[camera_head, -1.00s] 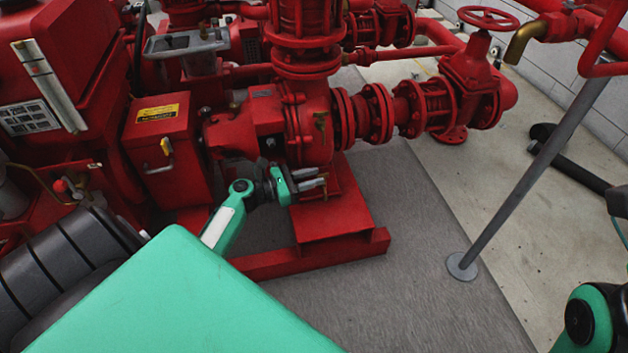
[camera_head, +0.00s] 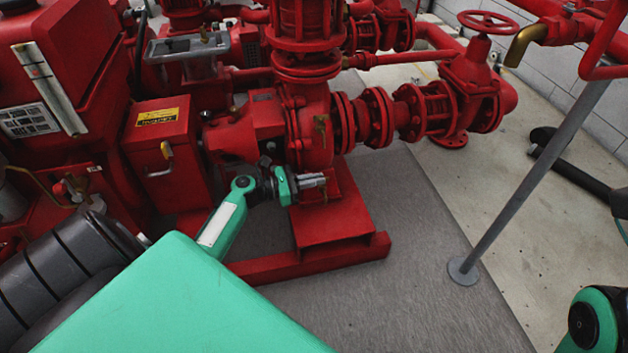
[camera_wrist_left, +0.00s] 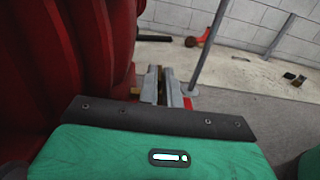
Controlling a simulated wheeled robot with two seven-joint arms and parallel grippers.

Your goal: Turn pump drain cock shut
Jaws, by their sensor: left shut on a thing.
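The red pump casing (camera_head: 308,130) stands in the middle of the head view and fills the left of the left wrist view (camera_wrist_left: 60,50). My left gripper (camera_head: 322,182) is at the lower right of the casing, just above the red base, with its grey fingers close together. In the left wrist view the fingers (camera_wrist_left: 167,88) reach forward beside the casing. A small brass part, the drain cock (camera_wrist_left: 153,78), shows at the fingers, and the gripper is shut on it. The cock is mostly hidden by the fingers, so its handle angle cannot be told. My right gripper is out of view.
The red base frame (camera_head: 345,250) lies under the pump. A red control box (camera_head: 160,150) stands left of my left gripper. A flanged valve with a handwheel (camera_head: 488,22) and a grey support post (camera_head: 530,180) are to the right. The grey floor (camera_head: 430,290) in front is clear.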

